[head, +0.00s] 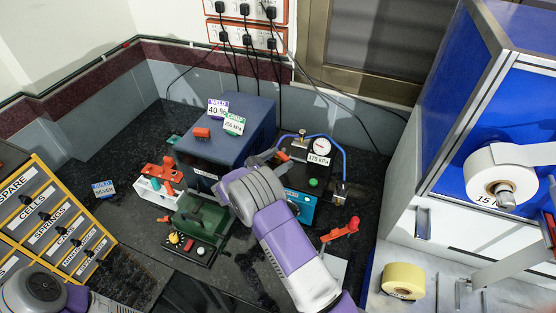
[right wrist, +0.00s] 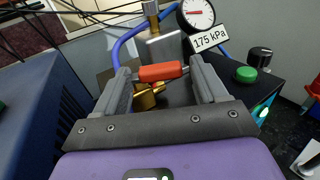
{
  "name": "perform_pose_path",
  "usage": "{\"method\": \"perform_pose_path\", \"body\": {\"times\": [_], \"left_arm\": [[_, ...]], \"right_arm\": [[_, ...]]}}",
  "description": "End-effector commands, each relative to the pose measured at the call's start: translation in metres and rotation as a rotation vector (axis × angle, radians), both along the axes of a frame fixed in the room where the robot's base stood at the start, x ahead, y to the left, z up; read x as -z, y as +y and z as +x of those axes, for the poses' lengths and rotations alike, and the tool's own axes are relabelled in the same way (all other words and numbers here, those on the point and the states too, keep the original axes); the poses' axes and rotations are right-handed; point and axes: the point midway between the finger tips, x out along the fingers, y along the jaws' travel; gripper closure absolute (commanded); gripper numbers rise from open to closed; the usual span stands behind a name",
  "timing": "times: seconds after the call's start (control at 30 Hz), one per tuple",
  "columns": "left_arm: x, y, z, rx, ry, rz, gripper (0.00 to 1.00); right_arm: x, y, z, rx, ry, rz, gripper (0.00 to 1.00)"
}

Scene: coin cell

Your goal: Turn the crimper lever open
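The crimper (head: 301,178) is a dark box with a teal front, a round pressure gauge (head: 319,147) and a blue hose, labelled 175 kPa. Its lever has a red-orange grip (right wrist: 162,72), which lies crosswise between the fingers of my right gripper (right wrist: 162,80) in the right wrist view. The fingers are spread wide, and I see no clear hold on the grip. A brass fitting (right wrist: 148,97) shows just below the grip. In the head view my right gripper (head: 268,157) is at the crimper's left side, and my arm hides part of its front. My left gripper is out of view.
A red-handled tool (head: 341,230) is at the right. A labelled drawer unit (head: 52,222) is at the left.

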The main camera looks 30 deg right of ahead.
Motion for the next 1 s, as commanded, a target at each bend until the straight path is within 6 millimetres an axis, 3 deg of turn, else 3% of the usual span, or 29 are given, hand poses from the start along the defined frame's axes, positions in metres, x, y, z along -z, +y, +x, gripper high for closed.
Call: {"method": "perform_pose_path", "body": {"times": [0.03,0.3,0.63,1.0], "left_arm": [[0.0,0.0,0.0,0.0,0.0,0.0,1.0],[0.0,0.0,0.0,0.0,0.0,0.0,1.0],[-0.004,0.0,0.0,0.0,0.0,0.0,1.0],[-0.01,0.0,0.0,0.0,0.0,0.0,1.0]], "right_arm": [[0.0,0.0,0.0,0.0,0.0,0.0,0.37],[0.0,0.0,0.0,0.0,0.0,0.0,0.77],[-0.001,-0.002,-0.001,-0.064,0.004,-0.001,0.77],[0.0,-0.014,-0.004,-0.308,0.005,0.0,0.77]]}}
